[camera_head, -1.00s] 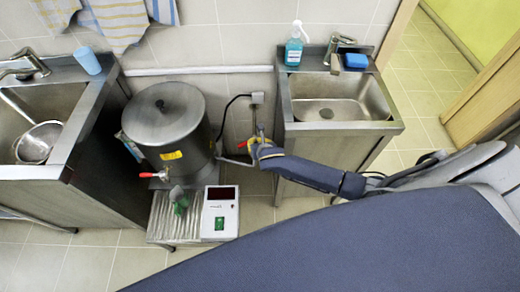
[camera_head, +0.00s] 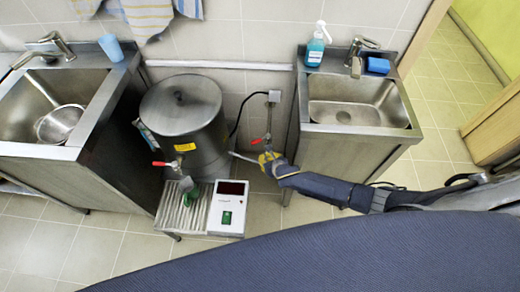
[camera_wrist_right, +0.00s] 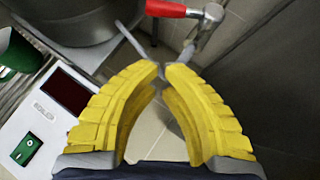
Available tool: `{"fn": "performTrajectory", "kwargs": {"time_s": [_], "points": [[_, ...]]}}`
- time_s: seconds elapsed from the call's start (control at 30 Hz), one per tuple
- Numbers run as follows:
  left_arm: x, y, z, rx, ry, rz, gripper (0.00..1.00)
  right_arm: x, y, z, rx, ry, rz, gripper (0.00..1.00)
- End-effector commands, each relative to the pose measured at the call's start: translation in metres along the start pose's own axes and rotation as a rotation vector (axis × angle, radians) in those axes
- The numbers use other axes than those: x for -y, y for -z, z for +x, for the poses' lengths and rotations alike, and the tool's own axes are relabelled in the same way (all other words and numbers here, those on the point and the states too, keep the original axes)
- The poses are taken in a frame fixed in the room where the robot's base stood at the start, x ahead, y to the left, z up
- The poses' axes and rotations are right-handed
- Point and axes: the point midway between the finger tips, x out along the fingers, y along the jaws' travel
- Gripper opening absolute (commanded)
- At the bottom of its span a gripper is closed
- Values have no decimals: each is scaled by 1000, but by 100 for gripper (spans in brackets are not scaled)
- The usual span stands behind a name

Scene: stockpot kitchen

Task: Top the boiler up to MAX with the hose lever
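The boiler (camera_head: 183,118) is a lidded steel drum with a yellow label, left of centre in the head view; I see no level mark. Its front tap has a red lever (camera_head: 160,163). The hose lever (camera_wrist_right: 165,9) is red and sits on a metal valve (camera_wrist_right: 206,22) by the wall pipe. It also shows small in the head view (camera_head: 256,141). My right gripper (camera_wrist_right: 162,70) has yellow fingers with tips almost together and nothing seen between them. It is just below the lever, apart from it in the wrist view. My left gripper is not in view.
A control box (camera_head: 227,208) with a dark display and green switch stands before the boiler. A green cup (camera_head: 190,190) is on the slatted stand (camera_head: 172,215). Sinks flank the boiler; the right sink cabinet (camera_head: 335,165) is close to my right arm.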

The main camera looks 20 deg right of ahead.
Motion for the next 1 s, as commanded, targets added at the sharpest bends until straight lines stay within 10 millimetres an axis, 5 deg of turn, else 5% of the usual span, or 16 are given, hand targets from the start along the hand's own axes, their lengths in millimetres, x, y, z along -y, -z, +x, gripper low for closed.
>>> {"fn": "performTrajectory", "kwargs": {"time_s": [0.27,0.4,1.0], "points": [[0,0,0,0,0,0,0,0,-1,33,0,1,3,0],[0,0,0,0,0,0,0,0,-17,44,3,0,2,0],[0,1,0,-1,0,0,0,0,-31,56,0,0,2,0]]}}
